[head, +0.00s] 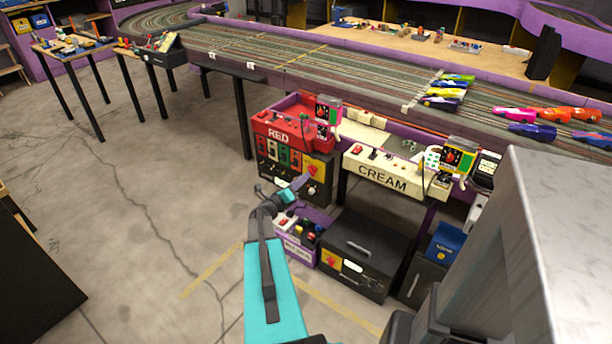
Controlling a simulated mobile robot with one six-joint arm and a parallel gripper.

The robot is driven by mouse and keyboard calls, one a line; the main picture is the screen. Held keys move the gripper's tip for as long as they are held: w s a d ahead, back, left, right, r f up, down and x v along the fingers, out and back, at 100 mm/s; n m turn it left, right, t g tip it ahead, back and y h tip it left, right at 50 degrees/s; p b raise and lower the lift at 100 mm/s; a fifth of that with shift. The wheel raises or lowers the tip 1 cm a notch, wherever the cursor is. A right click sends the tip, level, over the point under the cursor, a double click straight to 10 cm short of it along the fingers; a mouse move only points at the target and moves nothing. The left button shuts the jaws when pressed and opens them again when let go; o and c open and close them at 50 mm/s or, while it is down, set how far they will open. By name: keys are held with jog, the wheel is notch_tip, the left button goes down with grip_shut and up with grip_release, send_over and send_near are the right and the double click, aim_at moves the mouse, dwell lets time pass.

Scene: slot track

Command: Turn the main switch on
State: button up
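My arm reaches up from the bottom of the head view, and my gripper (300,183) is in front of the dark control box (281,180) below the red station. Its fingers are small and seen from behind, so I cannot tell whether they are open or shut. The box has a yellow plate with a red rotary switch (313,170), just right of my gripper tip in the picture. Whether they touch is unclear. A second red switch on a yellow plate (330,262) is on the low black box. No readable label shows which one is the main switch.
The red station (290,130) and the cream station (388,174) stand along the slot track (300,58). Open concrete floor (160,170) lies to the left.

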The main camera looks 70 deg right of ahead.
aim_at(312, 171)
jog(key=shift+x, duration=1.7)
grip_shut()
